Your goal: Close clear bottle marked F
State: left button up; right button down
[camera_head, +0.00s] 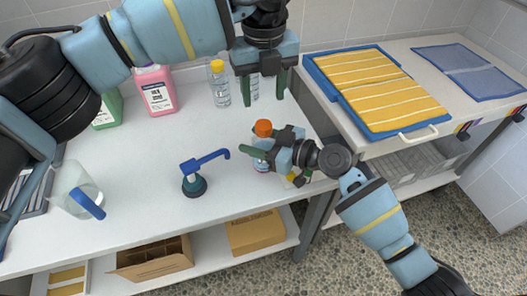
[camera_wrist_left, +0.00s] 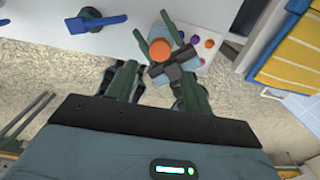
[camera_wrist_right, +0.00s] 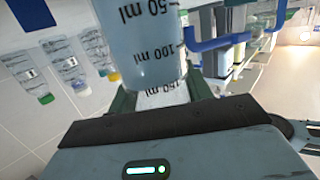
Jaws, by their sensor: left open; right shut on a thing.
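A clear bottle (camera_head: 261,164) with an orange top (camera_head: 263,128) stands upright near the front right of the white counter. No letter F is readable on it. My right gripper (camera_head: 268,153) is shut around its body from the right. In the right wrist view the held bottle (camera_wrist_right: 140,35) shows ml marks. My left gripper (camera_head: 262,97) is open and empty, pointing down above the bottle. In the left wrist view the orange top (camera_wrist_left: 160,49) lies just beyond the open left fingers (camera_wrist_left: 160,85). Whether the top is fully seated cannot be told.
Small coloured discs (camera_wrist_left: 209,44) lie on a white holder beside the bottle. Pink (camera_head: 156,92), green (camera_head: 108,110) and yellow-capped (camera_head: 219,88) bottles stand behind. A blue tray (camera_head: 318,72) holds yellow towels at right.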

aim_at(264, 125)
pick_arm(q)
jog(key=shift+f, duration=0.15)
jog(key=shift+f, duration=3.9)
